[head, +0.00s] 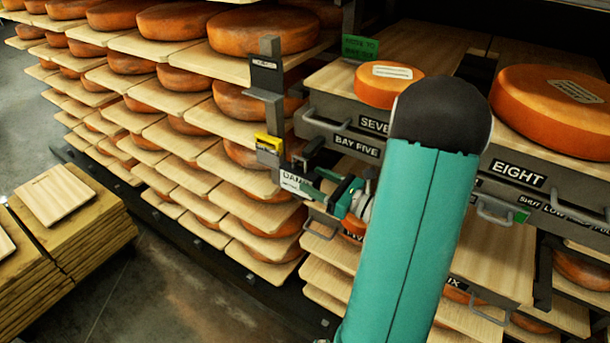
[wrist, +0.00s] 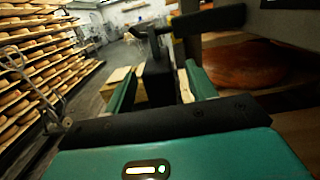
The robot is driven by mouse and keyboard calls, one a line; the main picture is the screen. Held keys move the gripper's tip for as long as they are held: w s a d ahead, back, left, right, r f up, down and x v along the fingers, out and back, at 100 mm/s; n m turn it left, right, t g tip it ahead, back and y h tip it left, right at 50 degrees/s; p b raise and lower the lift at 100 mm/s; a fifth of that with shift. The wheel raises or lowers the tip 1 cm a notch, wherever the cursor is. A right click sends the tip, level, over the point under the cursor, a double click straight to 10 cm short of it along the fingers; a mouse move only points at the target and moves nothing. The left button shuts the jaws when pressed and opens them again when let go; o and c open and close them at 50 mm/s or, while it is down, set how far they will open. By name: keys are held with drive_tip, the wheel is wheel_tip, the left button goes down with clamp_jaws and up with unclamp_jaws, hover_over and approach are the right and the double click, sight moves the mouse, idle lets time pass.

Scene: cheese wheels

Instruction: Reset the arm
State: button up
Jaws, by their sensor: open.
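My gripper (head: 314,184) is in the middle of the head view, at the end of my teal arm, beside a small white label plate (head: 293,182) whose text is partly hidden. In the wrist view its two green fingers (wrist: 160,88) stand apart, with a dark upright piece (wrist: 157,72) showing between them. I cannot tell whether they touch it. A grey upright bracket (head: 271,85) with a yellow part (head: 268,142) rises just left of the gripper. My arm hides part of the drawers behind it.
Drawers marked BAY FIVE (head: 357,146) and EIGHT (head: 517,172) stand close on the right. Cheese wheels rest on top, one small (head: 385,88) and one large (head: 553,108). Shelves of cheese wheels (head: 263,30) fill the left. Stacked boards (head: 65,235) stand at lower left, with bare floor (head: 160,280) between.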

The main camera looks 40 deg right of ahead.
drive_tip(key=v, duration=0.9)
drive_tip(key=a+r+n+g+y, duration=0.35)
drive_tip(key=a+n+g, duration=1.3)
drive_tip(key=a, duration=0.75)
drive_tip(key=s+a+r+n+t+h, duration=0.2)
drive_tip(key=r+n+h, duration=0.2)
drive_tip(key=n, duration=0.4)
drive_tip(key=s+a+r+n+t+h, duration=0.2)
drive_tip(key=r+n+h, duration=0.2)
drive_tip(key=n, duration=0.3)
drive_tip(key=shift+a+r+n+h, duration=0.3)
drive_tip(key=shift+a+n+h, duration=0.05)
drive_tip(key=shift+h, duration=0.5)
drive_tip(key=shift+c, duration=0.5)
